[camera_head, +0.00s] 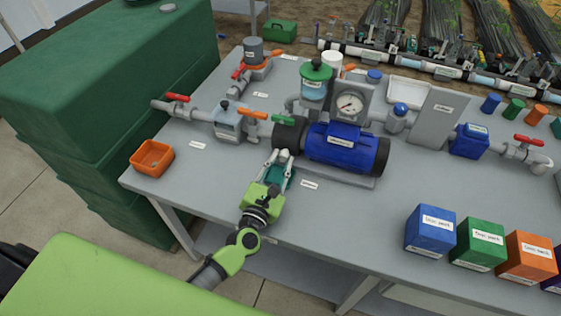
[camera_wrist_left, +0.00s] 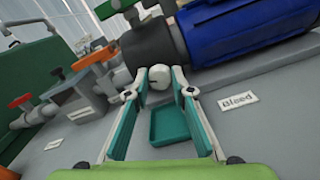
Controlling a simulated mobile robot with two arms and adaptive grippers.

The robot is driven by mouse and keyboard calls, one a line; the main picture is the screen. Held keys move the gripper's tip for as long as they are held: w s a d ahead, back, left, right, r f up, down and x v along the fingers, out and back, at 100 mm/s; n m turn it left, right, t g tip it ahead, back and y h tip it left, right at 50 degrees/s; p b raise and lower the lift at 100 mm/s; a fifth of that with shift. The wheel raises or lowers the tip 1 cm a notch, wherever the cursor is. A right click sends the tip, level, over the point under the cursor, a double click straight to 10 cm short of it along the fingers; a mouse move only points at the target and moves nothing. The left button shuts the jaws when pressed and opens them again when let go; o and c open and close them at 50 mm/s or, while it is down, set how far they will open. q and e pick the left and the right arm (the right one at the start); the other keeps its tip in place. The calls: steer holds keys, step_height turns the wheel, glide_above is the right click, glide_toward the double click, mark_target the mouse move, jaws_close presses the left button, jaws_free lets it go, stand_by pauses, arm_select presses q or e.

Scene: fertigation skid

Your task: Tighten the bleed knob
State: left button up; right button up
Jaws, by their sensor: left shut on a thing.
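The bleed knob (camera_wrist_left: 159,76) is a small pale round knob with a dark slot, low on the front of the black pump housing (camera_head: 289,134). My left gripper (camera_head: 285,158) reaches in from the front edge of the bench. In the left wrist view its two fingers (camera_wrist_left: 160,88) stand on either side of the knob, shut on it. The fingers and gripper mostly hide the knob in the head view. A label reading "Bleed" (camera_wrist_left: 238,100) lies to the right of the knob. My right gripper is not in view.
A shallow teal tray (camera_wrist_left: 169,125) sits on the bench below the knob, between my fingers. The blue motor (camera_head: 345,148) is close on the right. Red, orange and green valve handles stand left and above. An orange bin (camera_head: 152,157) is at the left bench edge.

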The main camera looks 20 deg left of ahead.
arm_select(q)
steer(key=m, duration=0.3)
steer(key=shift+m, duration=0.3)
steer(key=m+p, duration=0.1)
steer(key=m, duration=0.2)
steer(key=shift+d+m, duration=0.1)
steer(key=shift+m, duration=0.2)
steer(key=m, duration=0.3)
steer(key=shift+m, duration=0.3)
steer(key=shift+f+m+p, duration=0.15)
steer(key=shift+m+p, duration=0.45)
steer(key=shift+m, duration=1.1)
steer(key=o, duration=1.1)
steer(key=shift+s, duration=0.15)
steer(key=s, duration=1.1)
steer(key=shift+s+a, duration=0.2)
steer(key=shift+s, duration=0.15)
